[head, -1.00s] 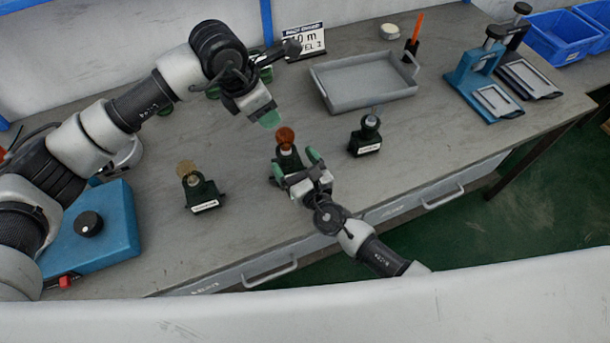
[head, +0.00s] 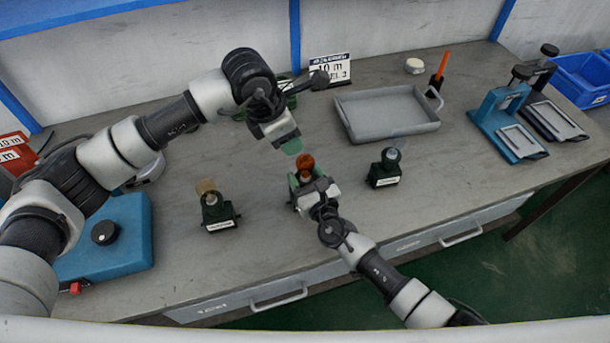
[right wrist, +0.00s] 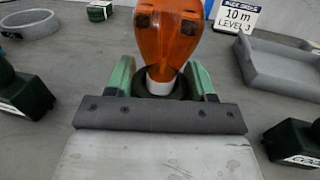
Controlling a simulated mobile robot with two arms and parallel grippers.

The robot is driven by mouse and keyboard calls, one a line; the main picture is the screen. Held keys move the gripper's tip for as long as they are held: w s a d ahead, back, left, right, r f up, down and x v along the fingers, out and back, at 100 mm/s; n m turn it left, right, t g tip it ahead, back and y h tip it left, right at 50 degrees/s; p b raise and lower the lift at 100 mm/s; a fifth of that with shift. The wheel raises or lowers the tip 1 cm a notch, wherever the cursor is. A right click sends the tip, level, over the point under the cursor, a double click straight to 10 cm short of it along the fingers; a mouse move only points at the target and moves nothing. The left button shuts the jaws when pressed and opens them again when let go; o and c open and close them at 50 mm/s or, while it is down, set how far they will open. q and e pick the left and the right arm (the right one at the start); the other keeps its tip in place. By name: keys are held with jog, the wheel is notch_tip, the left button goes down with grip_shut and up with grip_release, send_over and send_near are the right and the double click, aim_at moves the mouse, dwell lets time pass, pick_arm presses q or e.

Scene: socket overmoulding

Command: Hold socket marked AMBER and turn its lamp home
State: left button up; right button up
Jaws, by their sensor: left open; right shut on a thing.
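An amber lamp (head: 305,162) stands upright in a dark socket in the middle of the bench. In the right wrist view the lamp (right wrist: 168,40) shows a white collar (right wrist: 160,82) above the socket's dark round rim (right wrist: 155,94). My right gripper (head: 309,184) is shut on this socket from the front, its green fingers on both sides of the rim. The gripper hides the socket's front, so no label on it can be read. My left gripper (head: 286,141) is open and empty, with its fingertips just above and behind the lamp, apart from it.
A socket with a tan lamp (head: 218,212) stands left, and one with a grey lamp (head: 384,172) right; both bear labels too small to read. A grey tray (head: 386,138) lies behind. A blue box with a black knob (head: 132,252) is far left. Blue presses (head: 497,122) stand right.

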aim_at(302, 157)
pick_arm(q)
jog(key=o, duration=0.3)
jog(key=shift+o, duration=1.2)
jog(key=shift+w+n, duration=0.1)
jog(key=shift+n, duration=0.3)
jog(key=d+f+n+g, duration=0.1)
jog(key=f+n, duration=0.2)
jog(key=n, duration=0.6)
jog(key=w+d+f+n+g, duration=0.1)
jog(key=f+n, duration=0.3)
jog(key=n, duration=0.5)
jog(key=d+f+n, duration=0.1)
jog(key=f+n, duration=0.2)
jog(key=n, duration=0.7)
jog(key=shift+w+d+f+g+h, duration=0.25)
jog(key=shift+d+g+h, duration=0.1)
jog(key=shift+g+h, duration=0.05)
jog(key=c, duration=0.9)
